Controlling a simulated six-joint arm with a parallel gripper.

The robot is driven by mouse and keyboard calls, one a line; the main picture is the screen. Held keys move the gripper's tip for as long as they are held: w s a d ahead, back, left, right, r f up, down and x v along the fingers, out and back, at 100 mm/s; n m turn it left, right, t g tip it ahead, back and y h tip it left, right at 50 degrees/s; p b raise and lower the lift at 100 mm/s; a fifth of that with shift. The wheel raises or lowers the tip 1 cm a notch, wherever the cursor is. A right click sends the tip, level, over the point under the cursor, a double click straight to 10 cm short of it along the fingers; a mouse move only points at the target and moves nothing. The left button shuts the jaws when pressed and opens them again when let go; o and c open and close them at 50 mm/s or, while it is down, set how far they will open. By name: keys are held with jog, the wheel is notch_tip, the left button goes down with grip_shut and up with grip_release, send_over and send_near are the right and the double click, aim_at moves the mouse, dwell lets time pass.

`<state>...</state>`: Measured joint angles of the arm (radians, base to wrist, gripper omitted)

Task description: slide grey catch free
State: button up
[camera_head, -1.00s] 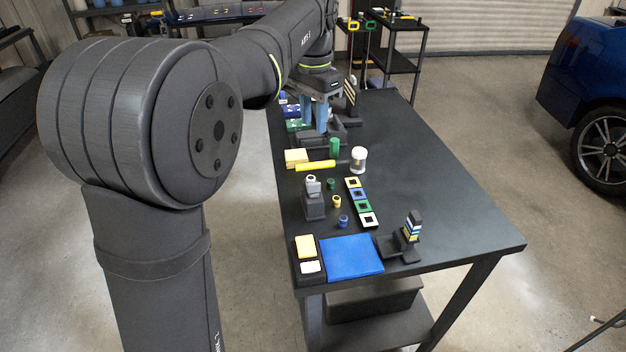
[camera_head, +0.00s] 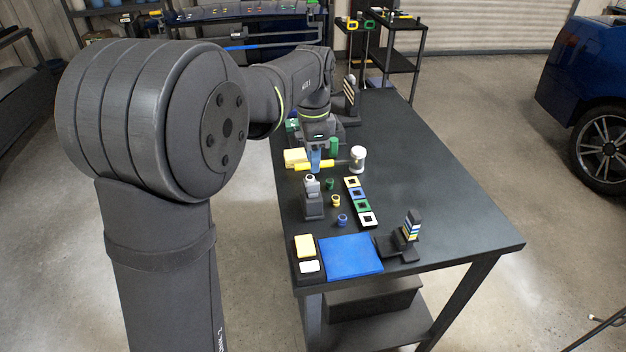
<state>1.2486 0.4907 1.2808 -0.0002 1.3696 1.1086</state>
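My gripper (camera_head: 315,160) points down over the yellow handle (camera_head: 302,166) of a tool near the far left part of the table. Its blue fingers overlap the handle in this view. I cannot tell whether they touch it or how far apart they are. No part is clearly recognisable as the grey catch. A small black stand (camera_head: 313,206) with a light grey top piece (camera_head: 312,184) stands nearer the camera, apart from my gripper. Dark fixtures behind my gripper are partly hidden by my arm.
A white-capped jar (camera_head: 357,159) and a green cylinder (camera_head: 333,146) stand close to my gripper. A row of coloured square frames (camera_head: 359,193), a blue mat (camera_head: 351,254) and a black holder with coloured strips (camera_head: 411,230) lie nearer. The table's right side (camera_head: 440,190) is clear.

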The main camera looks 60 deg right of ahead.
aim_at(313, 183)
notch_tip(313, 183, down, 8)
jog(key=shift+r, duration=0.25)
grip_shut()
